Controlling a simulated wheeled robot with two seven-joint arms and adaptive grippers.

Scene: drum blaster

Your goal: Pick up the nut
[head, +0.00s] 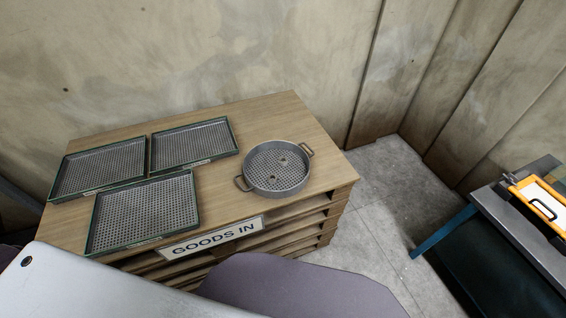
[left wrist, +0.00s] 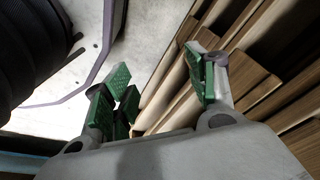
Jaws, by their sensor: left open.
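In the head view a round grey perforated basket (head: 275,167) with two handles stands on the wooden goods-in table (head: 262,113). Two small brownish pieces (head: 283,161) lie inside it; they may be nuts, but they are too small to tell for sure. In the left wrist view my left gripper (left wrist: 163,92) is open, with its green finger pads apart and nothing between them. It points toward the side of stacked wooden boards (left wrist: 250,75). My right gripper is in neither view.
Three green-rimmed perforated trays (head: 191,197) lie on the left of the table, and they look empty. A "GOODS IN" sign (head: 213,238) is on the front edge. A dark bench (head: 492,207) with an orange-framed case (head: 541,200) stands at right. Bare floor (head: 383,205) lies between table and bench.

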